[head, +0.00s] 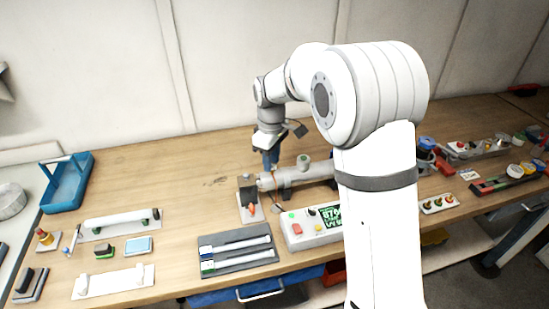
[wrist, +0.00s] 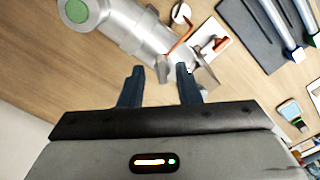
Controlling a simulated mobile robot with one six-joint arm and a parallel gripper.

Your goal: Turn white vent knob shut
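The grey metal reactor cylinder (head: 292,177) lies on the bench, with a green-topped port (head: 303,160). In the wrist view the cylinder (wrist: 130,25) runs in from the upper left, its end just beyond my fingertips. A small round white part (wrist: 181,13), possibly the white vent knob, shows beside the cylinder; I cannot tell for sure. An orange lever (wrist: 185,35) is close to it. My gripper (wrist: 160,72) is open, its two blue fingers apart near the cylinder's end. In the head view my gripper (head: 270,160) is above that end, which it partly hides.
A plate with a red-orange handle (wrist: 222,43) is beside the cylinder end. A white control box (head: 313,227) with a green display and a dark tray (head: 238,264) of tubes stand in front. A blue bin (head: 67,183) is far left. Bare bench lies left of the reactor.

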